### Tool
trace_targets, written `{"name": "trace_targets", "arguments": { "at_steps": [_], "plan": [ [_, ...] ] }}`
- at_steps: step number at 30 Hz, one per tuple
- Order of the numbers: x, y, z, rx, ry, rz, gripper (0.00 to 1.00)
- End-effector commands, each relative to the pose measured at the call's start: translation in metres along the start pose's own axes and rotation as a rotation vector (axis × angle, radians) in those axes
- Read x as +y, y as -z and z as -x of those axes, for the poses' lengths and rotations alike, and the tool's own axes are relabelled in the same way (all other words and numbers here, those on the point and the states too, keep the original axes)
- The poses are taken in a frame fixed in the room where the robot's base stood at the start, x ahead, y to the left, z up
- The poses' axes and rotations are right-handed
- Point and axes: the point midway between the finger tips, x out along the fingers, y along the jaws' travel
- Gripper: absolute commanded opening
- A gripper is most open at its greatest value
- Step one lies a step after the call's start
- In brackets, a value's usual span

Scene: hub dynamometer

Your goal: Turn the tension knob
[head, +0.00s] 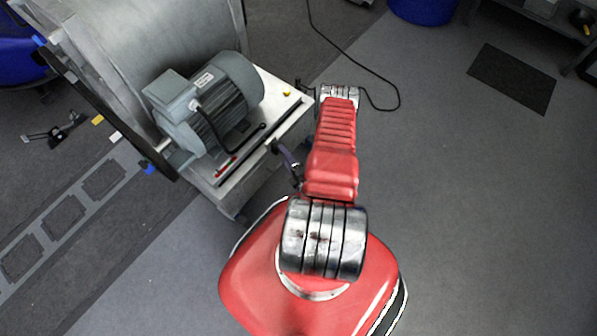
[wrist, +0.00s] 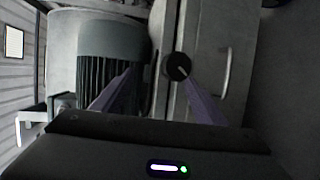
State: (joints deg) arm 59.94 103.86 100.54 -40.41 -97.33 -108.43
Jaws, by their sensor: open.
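The tension knob is a small round black knob (wrist: 177,66) with a pale line on its face, set on a grey panel in the wrist view. My gripper (wrist: 157,76) is open, with two purple fingers pointing toward the panel. The right finger's tip overlaps the lower edge of the knob in the picture; I cannot tell whether they touch. The left finger's tip lies in front of the grey motor (wrist: 108,42). The knob is not between the fingers in this view.
The finned motor (head: 222,98) stands on the machine's metal base plate (head: 275,108), next to a large drum (head: 140,40). A curved handle (wrist: 226,70) sits right of the knob. A black cable (head: 385,108) lies on the floor. Open floor spreads to the right.

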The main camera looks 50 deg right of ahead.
Motion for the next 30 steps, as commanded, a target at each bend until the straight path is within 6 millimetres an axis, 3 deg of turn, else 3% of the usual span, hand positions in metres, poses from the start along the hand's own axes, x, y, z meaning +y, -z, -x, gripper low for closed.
{"name": "trace_targets", "arguments": {
  "at_steps": [30],
  "plan": [
    [-0.001, -0.001, 0.051, -0.001, 0.001, -0.002, 0.66]
  ]
}}
